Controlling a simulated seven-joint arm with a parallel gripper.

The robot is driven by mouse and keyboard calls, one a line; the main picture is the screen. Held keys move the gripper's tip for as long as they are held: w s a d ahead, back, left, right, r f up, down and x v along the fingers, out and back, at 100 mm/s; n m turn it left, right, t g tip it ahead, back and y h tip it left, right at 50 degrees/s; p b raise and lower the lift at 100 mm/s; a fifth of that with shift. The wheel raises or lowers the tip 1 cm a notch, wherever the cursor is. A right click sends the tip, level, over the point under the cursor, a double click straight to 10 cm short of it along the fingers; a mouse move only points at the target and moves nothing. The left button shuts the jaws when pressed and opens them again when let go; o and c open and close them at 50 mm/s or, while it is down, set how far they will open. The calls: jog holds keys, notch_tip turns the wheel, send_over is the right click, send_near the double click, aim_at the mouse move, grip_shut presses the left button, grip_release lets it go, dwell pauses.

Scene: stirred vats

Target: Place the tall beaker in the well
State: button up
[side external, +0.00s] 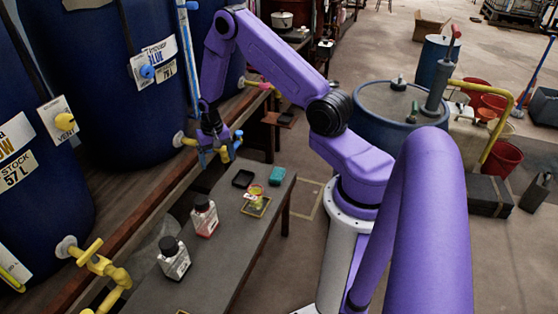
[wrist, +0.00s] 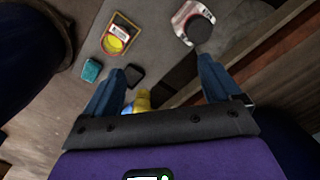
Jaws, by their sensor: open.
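A small clear beaker with yellow contents and a pale label (side external: 257,197) stands in a yellow-rimmed square tray (side external: 247,210) on the grey bench; the beaker also shows in the wrist view (wrist: 117,40). I cannot tell whether it is the tall beaker. A black square piece (side external: 243,178) lies behind it, also in the wrist view (wrist: 133,75); whether it is the well is unclear. My gripper (side external: 222,153) is open above the bench's far end, apart from the beaker. Its blue fingers show wide apart in the wrist view (wrist: 160,68); a yellow thing (wrist: 142,100) shows between them.
A teal block (side external: 277,175) lies beside the black piece. Two black-capped bottles, one red-labelled (side external: 204,217) and one white-labelled (side external: 174,260), stand along the bench's left side. Blue vats (side external: 110,80) with yellow taps (side external: 100,262) stand on a wooden ledge at left.

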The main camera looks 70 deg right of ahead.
jog(key=s+a+r+n, duration=0.45)
jog(key=a+r, duration=0.35)
jog(key=a, duration=0.2)
jog(key=s+a+r+n, duration=0.45)
jog(key=a+r, duration=0.35)
jog(key=a, duration=0.2)
jog(key=s+a+r+n, duration=0.1)
jog(key=s+r+n, duration=0.3)
jog(key=s, duration=0.7)
jog(key=s+r+n, duration=0.4)
jog(key=s+n, duration=0.3)
jog(key=s, duration=0.3)
jog(key=shift+s+a+r, duration=0.3)
jog(key=shift+s+a, duration=0.1)
